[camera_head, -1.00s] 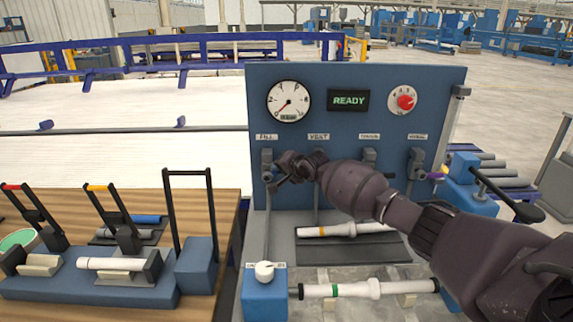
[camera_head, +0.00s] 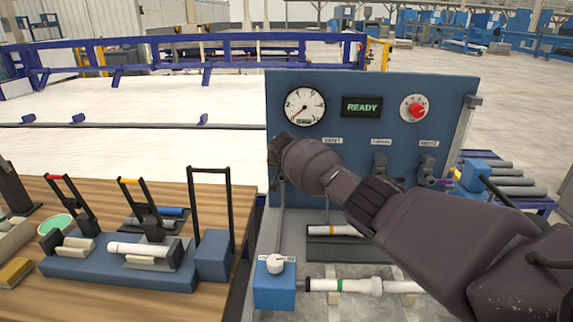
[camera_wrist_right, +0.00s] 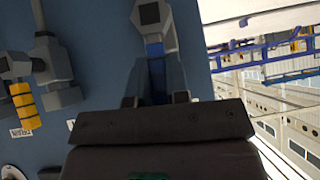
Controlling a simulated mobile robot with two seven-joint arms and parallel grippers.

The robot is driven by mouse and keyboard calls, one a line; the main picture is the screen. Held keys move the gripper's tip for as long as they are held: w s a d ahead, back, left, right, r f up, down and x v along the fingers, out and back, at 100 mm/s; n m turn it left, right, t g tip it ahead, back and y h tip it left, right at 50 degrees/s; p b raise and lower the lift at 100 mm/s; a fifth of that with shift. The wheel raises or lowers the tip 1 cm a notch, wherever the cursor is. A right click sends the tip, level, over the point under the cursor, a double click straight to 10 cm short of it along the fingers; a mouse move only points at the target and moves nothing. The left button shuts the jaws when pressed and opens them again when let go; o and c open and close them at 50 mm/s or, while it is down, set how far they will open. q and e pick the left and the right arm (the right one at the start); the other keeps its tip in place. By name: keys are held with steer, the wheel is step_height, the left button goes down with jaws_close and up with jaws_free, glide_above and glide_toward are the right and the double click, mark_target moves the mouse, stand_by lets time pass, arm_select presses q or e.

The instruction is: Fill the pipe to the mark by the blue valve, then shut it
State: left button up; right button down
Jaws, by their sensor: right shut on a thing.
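The blue valve handle (camera_wrist_right: 156,72) hangs from a grey valve body (camera_wrist_right: 156,20) in the right wrist view. My right gripper (camera_wrist_right: 156,100) is shut on the lower end of this handle. In the head view my right gripper (camera_head: 279,152) is at the panel's left side, and its wrist hides the valve. A white pipe with a green band (camera_head: 360,286) lies level at the front, its left end at a blue block (camera_head: 275,288) with a white knob. The dial gauge (camera_head: 304,106) has its needle pointing lower left. The display (camera_head: 362,107) reads READY. My left gripper is not in view.
The blue panel (camera_head: 455,100) carries a red knob (camera_head: 416,110) and other grey valves (camera_head: 428,165). A yellow handle (camera_wrist_right: 22,104) shows beside the blue one. A second pipe (camera_head: 335,230) lies behind my arm. A wooden table (camera_head: 225,285) with a blue clamp fixture (camera_head: 100,272) stands left.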

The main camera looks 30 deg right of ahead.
steer(key=shift+w+a+h, duration=0.1)
steer(key=shift+a+h, duration=0.05)
steer(key=shift+h, duration=0.25)
stand_by(0.3)
steer(key=c, duration=1.1)
jaws_free()
steer(key=shift+a+r, duration=0.1)
